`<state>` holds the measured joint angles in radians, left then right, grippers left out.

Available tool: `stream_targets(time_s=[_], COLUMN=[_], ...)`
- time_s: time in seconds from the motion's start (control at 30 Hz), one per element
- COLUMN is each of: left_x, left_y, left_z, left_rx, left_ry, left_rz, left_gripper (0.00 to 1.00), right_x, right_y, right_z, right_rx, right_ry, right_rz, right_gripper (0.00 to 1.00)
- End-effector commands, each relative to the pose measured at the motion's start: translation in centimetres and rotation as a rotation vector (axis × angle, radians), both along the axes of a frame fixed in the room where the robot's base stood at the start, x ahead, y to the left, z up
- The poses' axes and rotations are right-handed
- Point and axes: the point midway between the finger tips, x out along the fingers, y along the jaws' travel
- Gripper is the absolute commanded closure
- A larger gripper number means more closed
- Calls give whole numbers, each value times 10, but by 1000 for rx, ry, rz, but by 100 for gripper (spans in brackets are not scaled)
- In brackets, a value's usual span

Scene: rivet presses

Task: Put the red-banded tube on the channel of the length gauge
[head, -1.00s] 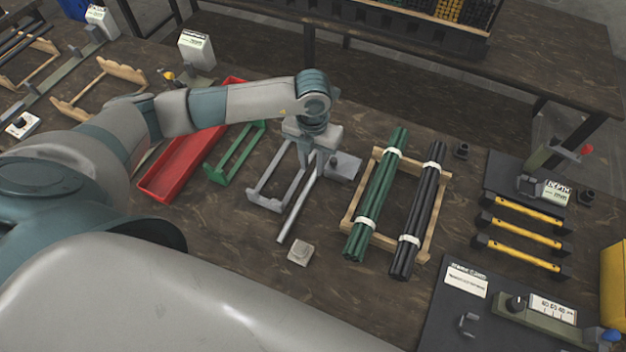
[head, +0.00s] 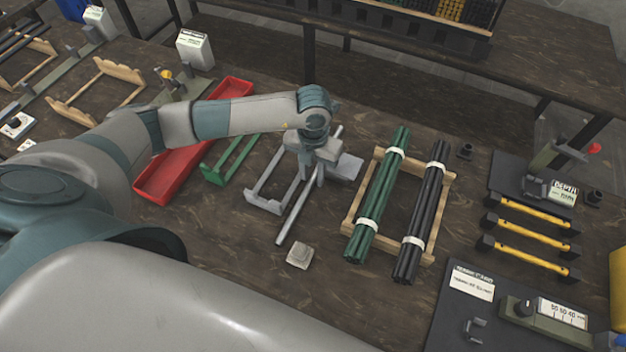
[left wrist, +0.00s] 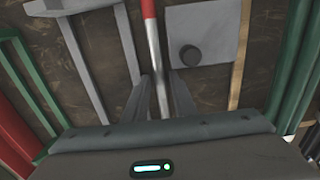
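The tube (head: 291,221) is slim and silver-grey and lies slanted on the bench, just right of a grey rack (head: 263,201). Its red band (left wrist: 149,8) shows at the top of the left wrist view; I cannot make it out in the head view. My left gripper (head: 313,180) is low over the tube. In the left wrist view its fingers (left wrist: 162,85) stand on either side of the tube, with narrow gaps. A green gauge with a numbered scale (head: 562,314) is at lower right; I cannot tell if it is the length gauge. My right gripper is not in view.
A grey plate (head: 347,168) with a dark knob (left wrist: 190,55) is close right of the gripper. A wooden rack (head: 430,256) carries green and black tube bundles. A beige block (head: 300,256) lies near the tube's lower end. Green rack (head: 231,160) and red tray (head: 160,186) stand left.

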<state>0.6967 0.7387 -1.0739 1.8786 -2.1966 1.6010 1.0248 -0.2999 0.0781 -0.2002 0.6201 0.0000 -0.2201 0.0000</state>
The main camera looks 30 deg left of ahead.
Motion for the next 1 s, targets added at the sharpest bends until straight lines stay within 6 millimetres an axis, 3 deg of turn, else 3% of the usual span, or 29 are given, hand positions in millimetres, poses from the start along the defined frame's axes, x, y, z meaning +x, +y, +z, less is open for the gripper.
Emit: stream_targets(time_s=[0.3, 0.33, 0.43, 0.83, 1.0], left_x=[0, 0, 0, 1, 1], left_y=[0, 0, 0, 0, 0], left_z=[0, 0, 0, 3, 12], left_rx=[0, 0, 0, 0, -1], left_ry=[1, 1, 1, -1, -2], left_rz=[0, 0, 0, 0, 0], left_gripper=[76, 78, 100, 100, 100], right_x=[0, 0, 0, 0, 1], right_y=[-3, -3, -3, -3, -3], right_z=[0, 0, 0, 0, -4], right_rx=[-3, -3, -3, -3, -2], right_ry=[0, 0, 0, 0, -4], right_rz=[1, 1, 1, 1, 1], right_gripper=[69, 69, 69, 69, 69])
